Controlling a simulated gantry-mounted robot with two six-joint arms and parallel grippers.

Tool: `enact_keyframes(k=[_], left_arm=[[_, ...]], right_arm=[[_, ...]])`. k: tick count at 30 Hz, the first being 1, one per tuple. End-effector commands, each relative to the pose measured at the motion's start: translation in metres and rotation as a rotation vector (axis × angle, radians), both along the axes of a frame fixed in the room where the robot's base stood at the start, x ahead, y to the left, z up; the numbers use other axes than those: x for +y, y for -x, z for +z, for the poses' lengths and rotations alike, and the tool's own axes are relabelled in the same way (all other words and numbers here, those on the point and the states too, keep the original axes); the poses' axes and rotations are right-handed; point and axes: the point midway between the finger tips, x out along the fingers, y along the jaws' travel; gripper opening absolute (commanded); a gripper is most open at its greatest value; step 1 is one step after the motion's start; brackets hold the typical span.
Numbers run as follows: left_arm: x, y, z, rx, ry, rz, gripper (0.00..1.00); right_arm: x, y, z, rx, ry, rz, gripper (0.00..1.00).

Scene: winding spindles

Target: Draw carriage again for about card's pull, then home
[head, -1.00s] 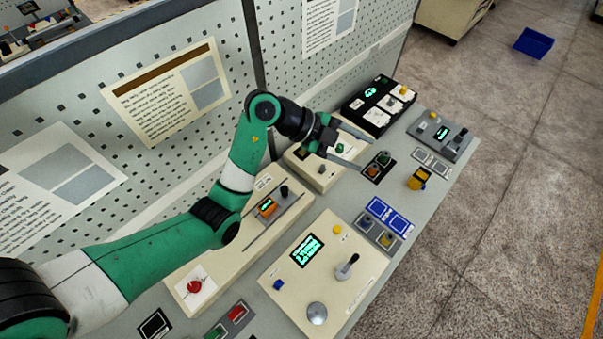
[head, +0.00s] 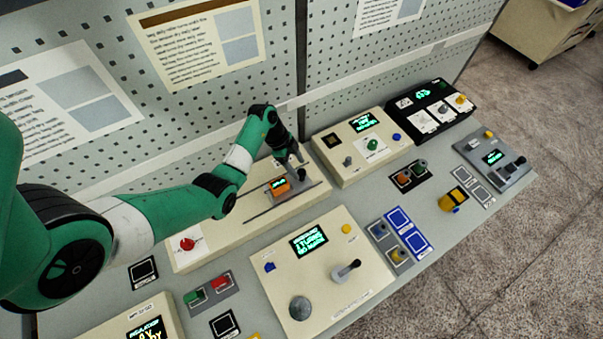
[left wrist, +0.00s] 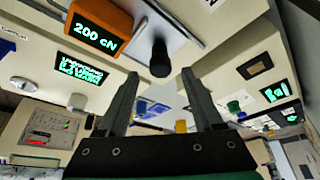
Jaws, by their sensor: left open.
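The carriage (head: 281,186) has an orange display box and a black knob (head: 301,174), and sits on two rails of a long cream unit. In the left wrist view the orange box (left wrist: 101,22) reads 200 cN. My left gripper (head: 293,161) is at the knob end of the carriage. In the left wrist view its two fingers (left wrist: 160,73) are apart, and the black knob (left wrist: 160,58) shows between and just past their tips. I cannot tell whether they touch it. A card (head: 203,47) hangs on the pegboard; its text is too small to read. My right gripper is out of view.
A red button (head: 187,243) is at the unit's left end. A cream console (head: 325,285) with a lever (head: 345,270) stands in front. Another cream box (head: 362,146) and a black panel (head: 430,108) stand to the right. Free bench shows at the front right.

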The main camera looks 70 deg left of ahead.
Motion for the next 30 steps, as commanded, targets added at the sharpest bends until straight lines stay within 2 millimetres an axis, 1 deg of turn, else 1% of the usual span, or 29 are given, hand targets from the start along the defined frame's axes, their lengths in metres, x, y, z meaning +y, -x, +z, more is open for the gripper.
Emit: enact_keyframes(k=[1,3,6,9,16,17,18,20,21,23,27,28,30], left_arm=[[-0.003,-0.003,-0.013,0.002,0.001,-0.002,0.68],[-0.005,-0.007,-0.024,0.001,0.0,-0.001,0.68],[-0.008,-0.011,-0.034,0.001,0.0,-0.002,0.68],[-0.009,-0.012,-0.038,0.0,-0.002,-0.001,0.68],[-0.01,-0.013,-0.038,-0.001,-0.002,0.0,0.68],[-0.01,-0.013,-0.038,-0.001,-0.002,0.0,0.64],[-0.01,-0.013,-0.038,-0.001,-0.001,-0.001,0.57],[-0.01,-0.013,-0.038,-0.001,-0.001,-0.001,0.46],[-0.01,-0.013,-0.038,-0.001,-0.001,-0.001,0.39],[-0.01,-0.013,-0.038,-0.001,-0.001,-0.001,0.28],[-0.01,-0.013,-0.038,-0.001,-0.001,-0.001,0.03],[-0.01,-0.013,-0.038,-0.001,-0.001,-0.001,0.0],[-0.01,-0.013,-0.038,-0.001,-0.001,-0.001,0.0]], right_arm=[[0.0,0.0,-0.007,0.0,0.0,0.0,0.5],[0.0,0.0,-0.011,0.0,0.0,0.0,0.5],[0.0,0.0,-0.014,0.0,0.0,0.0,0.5],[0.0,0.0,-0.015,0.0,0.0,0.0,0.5],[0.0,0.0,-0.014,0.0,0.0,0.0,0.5],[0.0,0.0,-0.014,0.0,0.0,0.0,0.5],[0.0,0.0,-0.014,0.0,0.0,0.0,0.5],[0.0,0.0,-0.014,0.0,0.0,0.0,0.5],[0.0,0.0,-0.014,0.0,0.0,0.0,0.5],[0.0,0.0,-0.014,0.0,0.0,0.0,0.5],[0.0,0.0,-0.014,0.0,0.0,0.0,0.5],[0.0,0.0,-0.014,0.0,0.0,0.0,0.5],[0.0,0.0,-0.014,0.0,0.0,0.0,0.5]])
